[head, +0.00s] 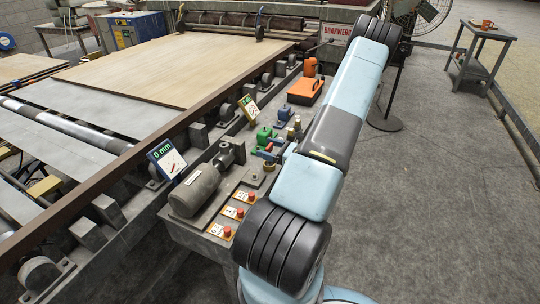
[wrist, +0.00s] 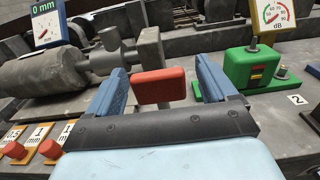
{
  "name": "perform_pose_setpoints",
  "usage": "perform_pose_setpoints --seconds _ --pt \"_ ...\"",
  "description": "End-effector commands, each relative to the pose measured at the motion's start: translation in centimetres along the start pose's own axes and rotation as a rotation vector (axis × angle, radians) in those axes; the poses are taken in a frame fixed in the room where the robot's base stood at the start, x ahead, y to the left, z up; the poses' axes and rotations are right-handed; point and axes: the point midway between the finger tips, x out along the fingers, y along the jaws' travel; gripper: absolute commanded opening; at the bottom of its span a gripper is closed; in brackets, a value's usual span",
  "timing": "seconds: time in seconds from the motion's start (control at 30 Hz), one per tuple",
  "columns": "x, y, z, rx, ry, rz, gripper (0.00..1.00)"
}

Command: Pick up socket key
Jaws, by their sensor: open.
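A red block-shaped handle (wrist: 160,86), which I take to be the socket key, shows in the wrist view between my fingers. Its lower part is hidden behind my gripper's dark front edge. My gripper (wrist: 167,88) is open, with one blue finger on each side of the red handle. A gap shows on both sides, wider on the right. In the head view my gripper (head: 266,154) is low over the machine's side ledge, partly hidden by my arm.
Red buttons on labelled plates (head: 232,212) are nearer. Open floor (head: 440,180) lies to the right.

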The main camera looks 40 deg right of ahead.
Motion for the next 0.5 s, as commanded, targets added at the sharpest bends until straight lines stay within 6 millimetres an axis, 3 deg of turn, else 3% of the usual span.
perform_pose_setpoints --seconds 0.2,0.5 --pt "0.07 -0.02 0.00 0.000 0.000 -0.001 0.84" --pt "0.05 -0.02 0.00 0.000 0.000 0.000 0.55"
